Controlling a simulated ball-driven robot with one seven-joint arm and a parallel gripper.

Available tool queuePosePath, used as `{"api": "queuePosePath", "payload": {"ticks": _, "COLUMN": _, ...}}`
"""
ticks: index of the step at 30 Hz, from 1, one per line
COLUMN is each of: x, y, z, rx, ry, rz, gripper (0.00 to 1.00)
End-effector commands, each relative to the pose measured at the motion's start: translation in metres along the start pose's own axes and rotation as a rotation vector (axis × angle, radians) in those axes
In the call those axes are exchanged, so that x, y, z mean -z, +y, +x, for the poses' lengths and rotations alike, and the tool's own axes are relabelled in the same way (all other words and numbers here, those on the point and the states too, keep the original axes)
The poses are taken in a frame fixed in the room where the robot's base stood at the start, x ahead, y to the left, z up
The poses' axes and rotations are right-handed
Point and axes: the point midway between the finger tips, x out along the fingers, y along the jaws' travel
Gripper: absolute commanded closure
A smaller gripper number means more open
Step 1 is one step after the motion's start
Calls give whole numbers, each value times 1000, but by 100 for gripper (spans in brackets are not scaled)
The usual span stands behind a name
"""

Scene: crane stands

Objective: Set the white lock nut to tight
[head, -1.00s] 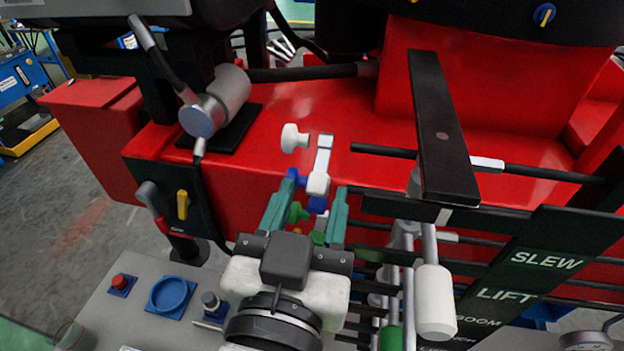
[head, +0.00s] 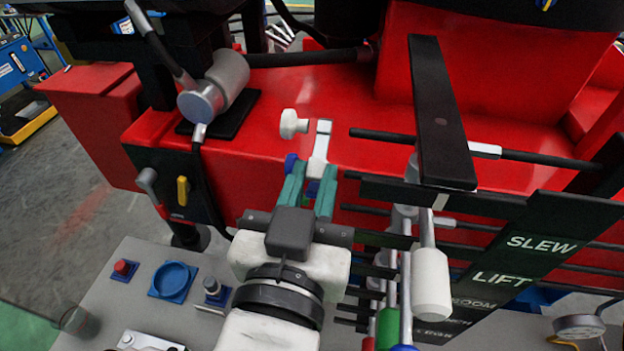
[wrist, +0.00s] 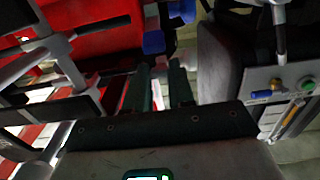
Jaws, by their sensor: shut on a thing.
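The white lock nut (head: 319,150) shows in the head view as a flat, pale arm sloping down from a squared upper end. Its lower end lies between the teal fingers of my gripper (head: 308,185), which is shut on it. The fingers hide most of that end. A round white knob (head: 294,124) is just left of it and apart from the fingers.
A blue knob (head: 291,162) is close beside the left finger. A black upright bar (head: 440,115) and white-handled lever (head: 431,280) stand to the right. Dark SLEW and LIFT plates (head: 530,245) are further right. The red housing (head: 300,95) lies behind.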

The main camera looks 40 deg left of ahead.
Motion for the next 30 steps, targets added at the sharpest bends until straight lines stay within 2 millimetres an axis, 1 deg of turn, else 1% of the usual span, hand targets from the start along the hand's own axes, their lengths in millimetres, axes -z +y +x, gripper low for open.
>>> {"api": "queuePosePath", "payload": {"ticks": 5, "x": 2, "y": 0, "z": 0, "rx": 0, "ry": -7, "rz": 0, "gripper": 100}}
{"api": "queuePosePath", "payload": {"ticks": 11, "x": 10, "y": 1, "z": -1, "rx": -1, "ry": -65, "rz": 1, "gripper": 100}}
{"api": "queuePosePath", "payload": {"ticks": 21, "x": 32, "y": 2, "z": -1, "rx": -3, "ry": -309, "rz": 1, "gripper": 100}}
{"api": "queuePosePath", "payload": {"ticks": 30, "x": 44, "y": 2, "z": 2, "rx": -4, "ry": -524, "rz": 1, "gripper": 100}}
